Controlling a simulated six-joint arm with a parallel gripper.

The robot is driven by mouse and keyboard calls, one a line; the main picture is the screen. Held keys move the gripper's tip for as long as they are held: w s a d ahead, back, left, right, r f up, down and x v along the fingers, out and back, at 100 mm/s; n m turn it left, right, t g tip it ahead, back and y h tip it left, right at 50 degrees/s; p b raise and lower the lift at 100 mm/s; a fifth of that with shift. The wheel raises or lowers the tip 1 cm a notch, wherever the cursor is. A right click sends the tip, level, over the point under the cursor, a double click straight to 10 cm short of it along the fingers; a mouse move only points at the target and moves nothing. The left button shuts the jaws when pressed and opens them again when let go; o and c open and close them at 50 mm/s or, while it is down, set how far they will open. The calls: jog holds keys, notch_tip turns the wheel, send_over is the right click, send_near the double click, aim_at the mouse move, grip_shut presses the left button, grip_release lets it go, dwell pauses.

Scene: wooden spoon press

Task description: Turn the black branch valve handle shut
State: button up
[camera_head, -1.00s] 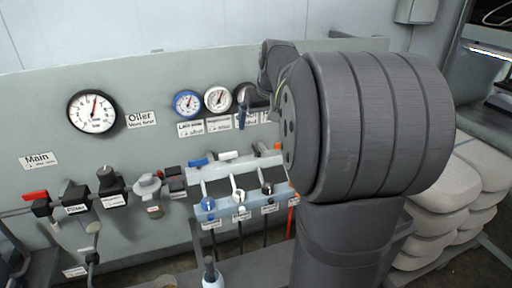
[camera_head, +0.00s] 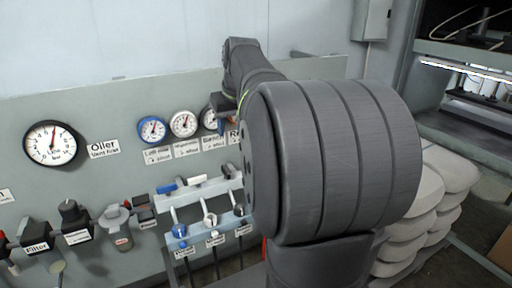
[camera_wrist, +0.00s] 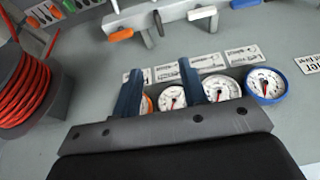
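The black branch valve handle (camera_wrist: 157,22) shows in the wrist view on the grey rail, between an orange lever (camera_wrist: 121,35) and a white lever (camera_wrist: 202,13). It looks short and points nearly along the picture's vertical, while those two lie sideways. My gripper (camera_wrist: 160,69) has two dark blue fingers spread apart with nothing between them. It hangs in front of the gauges and labels, apart from the handle. In the head view my arm hides most of the gripper, and I cannot make out the black handle clearly beside it.
Round gauges (camera_head: 153,130) sit on the panel, with a larger gauge (camera_head: 51,144) at left. A red hose reel (camera_wrist: 30,92) is at the wrist view's left. Stacked sacks (camera_head: 415,220) stand at right.

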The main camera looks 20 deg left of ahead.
aim_at(225, 169)
jog(key=w+a+g+h, duration=0.1)
jog(key=w+a, duration=0.1)
jog(key=w+a+g+h, duration=0.1)
jog(key=w+a, duration=0.1)
jog(key=shift+w+a+f+g+h, duration=0.1)
jog(key=shift+w+a+g+h, duration=0.15)
jog(key=shift+w+g+h, duration=0.05)
jog(key=shift+g+h, duration=0.3)
jog(key=f, duration=1.7)
jog(key=shift+w+a+f, duration=0.25)
jog(key=shift+w+a, duration=0.05)
jog(key=shift+a, duration=0.05)
grip_shut()
